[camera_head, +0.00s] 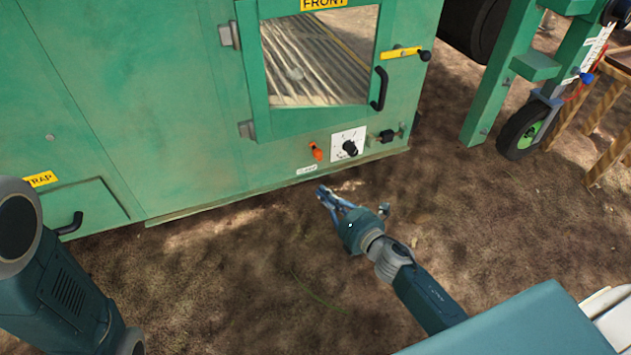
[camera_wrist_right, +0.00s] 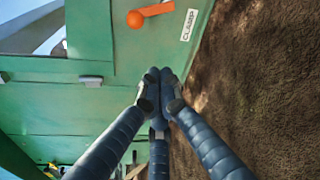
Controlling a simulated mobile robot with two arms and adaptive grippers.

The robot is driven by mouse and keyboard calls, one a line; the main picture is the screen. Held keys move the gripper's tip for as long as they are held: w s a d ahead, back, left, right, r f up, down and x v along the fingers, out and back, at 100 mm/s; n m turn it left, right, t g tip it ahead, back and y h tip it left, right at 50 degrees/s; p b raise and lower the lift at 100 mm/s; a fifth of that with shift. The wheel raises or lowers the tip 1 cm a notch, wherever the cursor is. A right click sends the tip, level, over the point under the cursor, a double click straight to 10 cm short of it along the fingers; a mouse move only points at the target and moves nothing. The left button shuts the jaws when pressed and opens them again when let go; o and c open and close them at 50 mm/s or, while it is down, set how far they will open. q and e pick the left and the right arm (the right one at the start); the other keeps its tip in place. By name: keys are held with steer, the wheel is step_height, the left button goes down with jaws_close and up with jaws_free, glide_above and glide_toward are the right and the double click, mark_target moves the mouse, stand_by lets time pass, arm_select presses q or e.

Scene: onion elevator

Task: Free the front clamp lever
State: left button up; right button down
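The clamp lever (camera_head: 316,151) is a small orange lever with a ball end on the green machine's front, above a white CLAMP label (camera_head: 306,169). The lever (camera_wrist_right: 152,12) also shows in the right wrist view at the top, with the label (camera_wrist_right: 188,25) beside it. My right gripper (camera_head: 322,191) is just below the machine's lower edge, apart from the lever. In the right wrist view its fingers (camera_wrist_right: 160,80) meet at the tips with nothing seen between them. My left gripper is out of view.
The green machine (camera_head: 150,110) has a FRONT window door with a black handle (camera_head: 379,89) and a yellow latch (camera_head: 400,53). A dial (camera_head: 349,147) and a black knob (camera_head: 387,136) sit right of the lever. A wheeled green frame stands right. Bare ground lies in front.

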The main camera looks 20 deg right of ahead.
steer(key=shift+p+v, duration=0.3)
steer(key=shift+v, duration=1.3)
